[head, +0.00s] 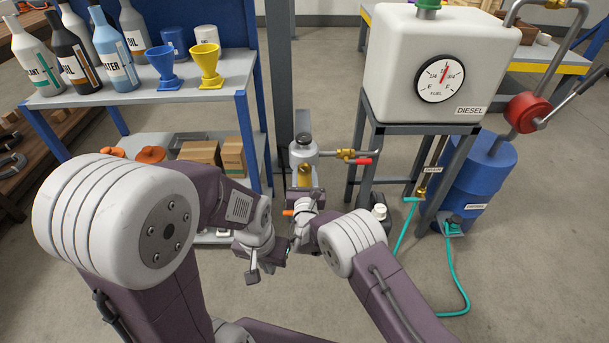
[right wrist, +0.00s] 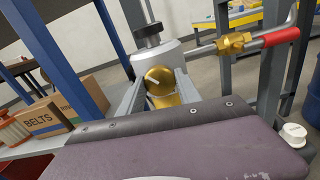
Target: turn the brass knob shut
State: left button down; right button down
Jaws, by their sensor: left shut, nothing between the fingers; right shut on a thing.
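The brass knob (right wrist: 158,76), round with a pale line across its face, sits on the front of a grey metal housing (right wrist: 178,55) in the right wrist view. In the head view its brass colour shows below the housing, partly hidden by my right gripper (head: 305,187). My right gripper's grey fingers (right wrist: 161,92) lie on either side of the knob and are shut on it. My left gripper (head: 252,276) is lower and to the left, shut and empty, apart from the knob.
A brass fitting with a red-handled lever (head: 362,160) extends right of the housing. A shelf rack (head: 150,94) with bottles and funnels stands left. A white diesel tank (head: 400,60) on a stand and a blue drum (head: 480,180) stand right. Teal hose (head: 452,270) lies on the floor.

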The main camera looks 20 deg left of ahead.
jog(key=m+b, duration=0.1)
jog(key=m, duration=0.3)
jog(key=shift+f+m, duration=0.15)
jog(key=shift+m, duration=0.15)
jog(key=shift+m+b, duration=0.9)
jog(key=shift+m, duration=1)
jog(key=c, duration=0.8)
grip_release()
jog(key=shift+c, duration=0.2)
jog(key=p+v, duration=0.4)
jog(key=v, duration=0.5)
